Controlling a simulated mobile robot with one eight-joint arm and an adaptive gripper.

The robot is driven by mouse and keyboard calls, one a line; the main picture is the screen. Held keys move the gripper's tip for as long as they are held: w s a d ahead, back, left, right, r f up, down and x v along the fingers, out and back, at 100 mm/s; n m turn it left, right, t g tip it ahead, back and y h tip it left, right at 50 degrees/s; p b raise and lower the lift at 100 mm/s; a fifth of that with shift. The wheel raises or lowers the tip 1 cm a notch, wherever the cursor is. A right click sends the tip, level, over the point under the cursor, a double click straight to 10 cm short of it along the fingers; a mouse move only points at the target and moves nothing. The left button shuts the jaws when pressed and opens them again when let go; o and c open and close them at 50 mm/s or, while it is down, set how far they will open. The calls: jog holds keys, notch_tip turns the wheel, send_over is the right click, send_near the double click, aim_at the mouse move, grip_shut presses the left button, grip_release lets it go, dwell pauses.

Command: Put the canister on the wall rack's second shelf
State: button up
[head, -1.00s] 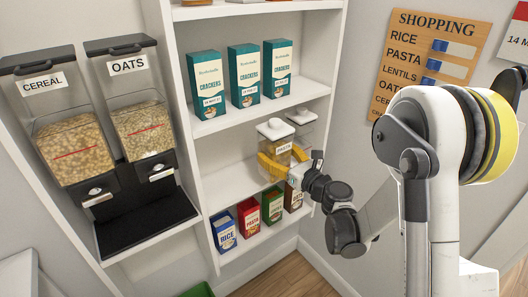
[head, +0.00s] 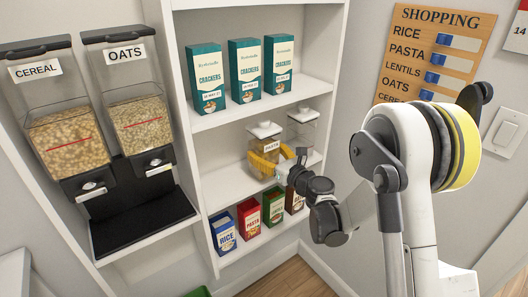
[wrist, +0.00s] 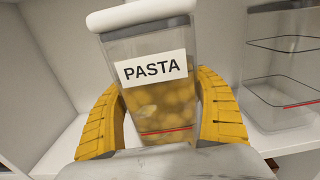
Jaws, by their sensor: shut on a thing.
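The canister (head: 263,141) is clear, with a white lid, a PASTA label and yellowish contents. It stands about upright over the middle shelf (head: 227,187) of the white wall rack, between the crackers and the small boxes. In the wrist view the canister (wrist: 165,105) fills the middle. My gripper (head: 270,161) is shut on it, with a yellow finger along each side; both fingers also show in the wrist view (wrist: 157,90). The canister's base is hidden by my gripper in the wrist view, so I cannot tell whether it touches the shelf.
A nearly empty clear canister (head: 302,128) stands just right of the held one. Crackers boxes (head: 244,70) line the shelf above; several small boxes (head: 249,218) stand below. CEREAL and OATS dispensers (head: 140,120) are left. The middle shelf's left part is clear.

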jog(key=o, duration=1)
jog(key=shift+f, duration=0.15)
jog(key=o, duration=0.4)
jog(key=shift+o, duration=0.2)
